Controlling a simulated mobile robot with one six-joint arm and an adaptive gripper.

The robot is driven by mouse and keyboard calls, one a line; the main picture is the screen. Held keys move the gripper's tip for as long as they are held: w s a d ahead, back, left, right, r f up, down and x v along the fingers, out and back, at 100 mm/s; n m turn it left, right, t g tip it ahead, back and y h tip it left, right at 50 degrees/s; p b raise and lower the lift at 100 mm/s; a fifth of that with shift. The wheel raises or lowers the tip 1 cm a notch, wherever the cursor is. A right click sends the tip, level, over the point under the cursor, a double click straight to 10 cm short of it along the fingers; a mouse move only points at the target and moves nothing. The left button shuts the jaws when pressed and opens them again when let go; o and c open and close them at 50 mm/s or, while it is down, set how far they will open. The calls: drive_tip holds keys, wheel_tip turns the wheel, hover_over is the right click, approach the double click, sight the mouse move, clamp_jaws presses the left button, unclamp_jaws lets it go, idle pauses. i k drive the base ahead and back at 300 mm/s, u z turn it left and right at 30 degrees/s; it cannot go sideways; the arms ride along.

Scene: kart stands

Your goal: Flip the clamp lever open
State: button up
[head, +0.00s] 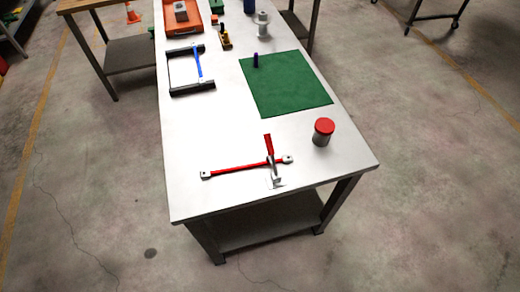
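No part is plainly marked as the clamp lever. A small yellow and black fixture (225,40) stands near the far middle of the white table, too small to tell whether it is a clamp. A dark rectangular frame (190,88) with a slanted blue bar (198,64) lies at the left edge. At the near end a long red bar (235,167) with pale end blocks lies across the table, and a short red handle (268,144) with a metal part sits by it; I cannot tell whether they are joined. My gripper is not in view.
A red-topped can (323,132) stands near the right edge. An orange tray (169,22) and a silver spool-shaped part (263,24) are at the far end. The white table top (215,130) is clear around left of the mat.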

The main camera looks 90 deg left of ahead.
sight(271, 158)
drive_tip(key=z, duration=0.25)
drive_tip(key=k, duration=0.15)
drive_tip(key=u, duration=3.25)
drive_tip(key=k, duration=0.2)
drive_tip(key=u, duration=1.4)
